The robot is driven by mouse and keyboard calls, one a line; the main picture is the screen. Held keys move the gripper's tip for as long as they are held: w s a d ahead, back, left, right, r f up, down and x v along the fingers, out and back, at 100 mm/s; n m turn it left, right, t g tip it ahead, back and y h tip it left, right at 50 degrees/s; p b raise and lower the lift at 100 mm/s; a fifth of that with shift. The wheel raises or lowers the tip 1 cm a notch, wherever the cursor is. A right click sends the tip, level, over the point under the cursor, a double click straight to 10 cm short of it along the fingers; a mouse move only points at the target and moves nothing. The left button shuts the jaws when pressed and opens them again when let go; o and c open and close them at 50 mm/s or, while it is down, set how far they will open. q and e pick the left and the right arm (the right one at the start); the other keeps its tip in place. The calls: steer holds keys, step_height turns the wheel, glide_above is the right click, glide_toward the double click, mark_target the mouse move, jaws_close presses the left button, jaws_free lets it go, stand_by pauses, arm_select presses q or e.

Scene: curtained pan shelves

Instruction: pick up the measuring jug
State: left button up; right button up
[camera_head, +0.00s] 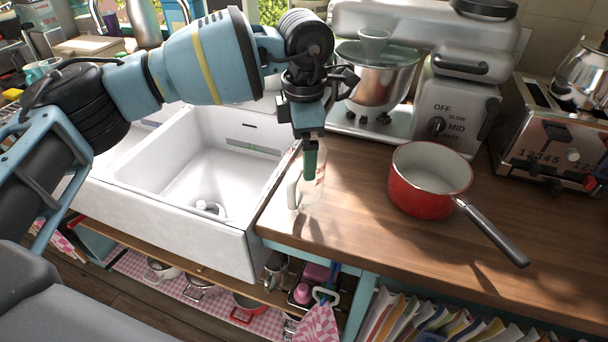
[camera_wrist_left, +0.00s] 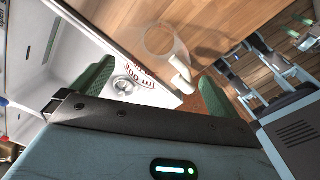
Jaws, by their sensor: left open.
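The measuring jug (camera_head: 319,188) is clear glass with red markings and stands upright on the wooden counter just right of the sink. Its handle (camera_head: 293,194) points left. My left gripper (camera_head: 311,160) points down at the jug and hides part of it. In the left wrist view my left gripper (camera_wrist_left: 153,90) is open, with its green pads apart. The jug (camera_wrist_left: 146,72) shows between the pads, with its red lettering and pale handle visible. I cannot tell whether a pad touches the glass.
The white sink (camera_head: 180,226) is left of the jug. A red saucepan (camera_head: 421,196) stands to the right, its handle toward the front. A stand mixer (camera_head: 460,105) and a toaster (camera_head: 548,140) are behind. Bare counter (camera_head: 350,235) lies between jug and saucepan.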

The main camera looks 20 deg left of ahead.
arm_select(q)
steer(key=shift+w+a+f, duration=0.1)
steer(key=shift+w+f, duration=0.1)
steer(key=shift+f, duration=1.1)
steer(key=shift+w+a+f, duration=0.1)
steer(key=shift+w+f, duration=0.1)
steer(key=shift+f, duration=1.1)
steer(key=shift+c, duration=0.3)
steer(key=c, duration=1.2)
steer(key=shift+r, duration=0.25)
steer(key=shift+r, duration=0.2)
steer(key=s+r, duration=0.1)
steer(key=s, duration=0.4)
steer(key=s+d+r, duration=0.1)
steer(key=s, duration=0.4)
steer(key=s+d+r, duration=0.1)
steer(key=s+r, duration=0.1)
steer(key=s, duration=0.4)
steer(key=shift+r, duration=0.1)
